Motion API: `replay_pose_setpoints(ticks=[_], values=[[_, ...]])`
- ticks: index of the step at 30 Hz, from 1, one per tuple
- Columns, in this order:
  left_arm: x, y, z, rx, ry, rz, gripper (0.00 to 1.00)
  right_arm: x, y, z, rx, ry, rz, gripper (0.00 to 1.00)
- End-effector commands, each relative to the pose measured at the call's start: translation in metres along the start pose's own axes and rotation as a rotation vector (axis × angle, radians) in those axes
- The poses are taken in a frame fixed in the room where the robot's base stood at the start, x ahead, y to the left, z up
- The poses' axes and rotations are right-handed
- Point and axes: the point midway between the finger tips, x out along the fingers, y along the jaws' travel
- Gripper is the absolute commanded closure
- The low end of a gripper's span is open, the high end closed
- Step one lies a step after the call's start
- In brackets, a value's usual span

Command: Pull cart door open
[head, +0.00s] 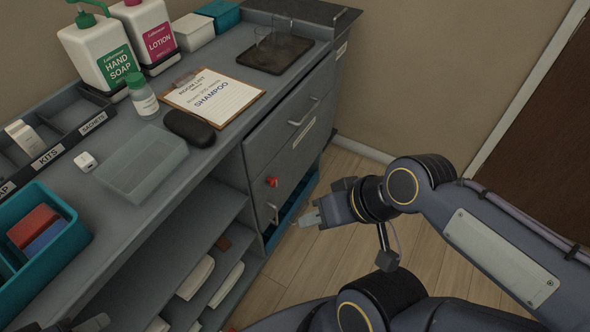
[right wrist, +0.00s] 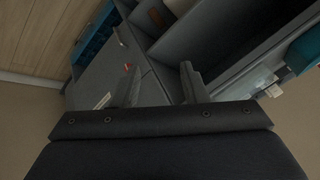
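The grey cart door (head: 290,172) is on the cart's right part, below a drawer, and looks closed. It has a small red knob-like piece (head: 271,181) and a pale bar handle (head: 272,212) near its left edge. My right gripper (head: 312,219) is just right of the handle in the head view, apart from it. In the right wrist view its two fingers (right wrist: 162,85) are spread with nothing between them, and the door panel (right wrist: 112,75) with the red piece lies beyond them. A bit of my left gripper (head: 90,323) shows at the bottom left edge; its state is unclear.
The drawer (head: 290,120) above has its own bar handle. Open shelves (head: 190,235) with folded items are left of the door. The top holds bottles, a clipboard (head: 213,98), a clear box and trays. Wooden floor (head: 345,170) is free to the right.

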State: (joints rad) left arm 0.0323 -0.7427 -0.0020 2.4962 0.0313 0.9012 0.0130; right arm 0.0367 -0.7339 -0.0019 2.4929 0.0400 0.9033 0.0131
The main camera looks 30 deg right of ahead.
Motion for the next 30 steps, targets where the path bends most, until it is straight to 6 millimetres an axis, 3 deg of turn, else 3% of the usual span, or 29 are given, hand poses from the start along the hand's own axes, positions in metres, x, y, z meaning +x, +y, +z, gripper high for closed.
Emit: replay_pose_setpoints(ticks=[5,11,17,23,30], values=[[0.026,-0.012,0.013,0.000,0.000,0.000,0.64,0.037,0.006,0.006,0.144,-0.121,-0.053,0.74],[0.067,-0.031,0.034,0.000,0.000,0.000,0.64,0.108,0.014,0.003,0.486,-0.342,-0.196,0.74],[0.106,-0.048,0.053,0.000,0.000,0.000,0.64,0.186,0.036,-0.015,0.869,-0.514,-0.373,0.74],[0.144,-0.066,0.073,0.000,0.000,0.000,0.64,0.274,0.081,-0.035,1.274,-0.621,-0.582,0.74],[0.188,-0.086,0.095,0.000,0.000,0.000,0.64,0.387,0.169,-0.044,1.760,-0.644,-0.859,0.74]])
